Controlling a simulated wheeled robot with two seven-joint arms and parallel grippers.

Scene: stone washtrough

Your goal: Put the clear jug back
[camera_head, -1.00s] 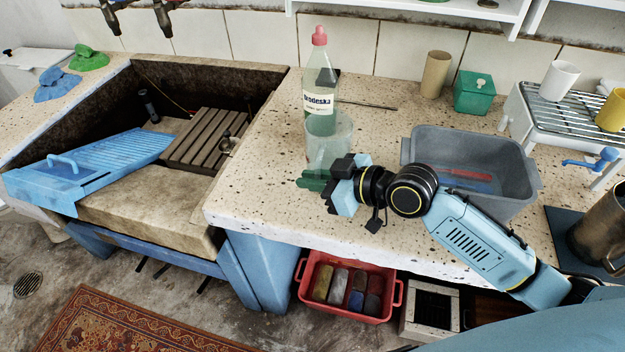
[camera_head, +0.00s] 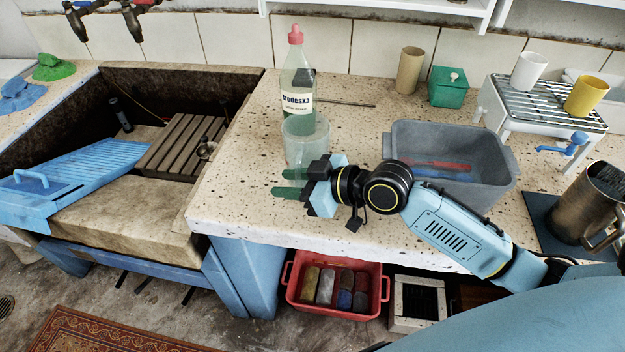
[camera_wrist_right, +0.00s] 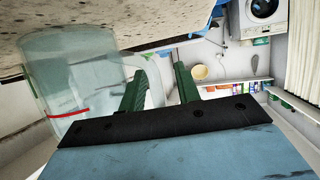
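The clear jug (camera_head: 305,143) stands upright on the speckled stone counter, in front of the labelled bottle. My right gripper (camera_head: 287,183) is at counter height just in front of the jug, its two green fingers apart. In the right wrist view the jug (camera_wrist_right: 75,85) fills the left side, with a red mark low on its wall. There the right gripper's fingers (camera_wrist_right: 160,85) are spread, and the jug's handle shows close to the left finger. I cannot tell whether finger and handle touch. My left gripper is not in view.
A bottle with a red cap (camera_head: 297,85) stands right behind the jug. A rack (camera_head: 545,100) with two cups and a metal pitcher (camera_head: 590,205) are further right. The sink trough (camera_head: 240,85) is left.

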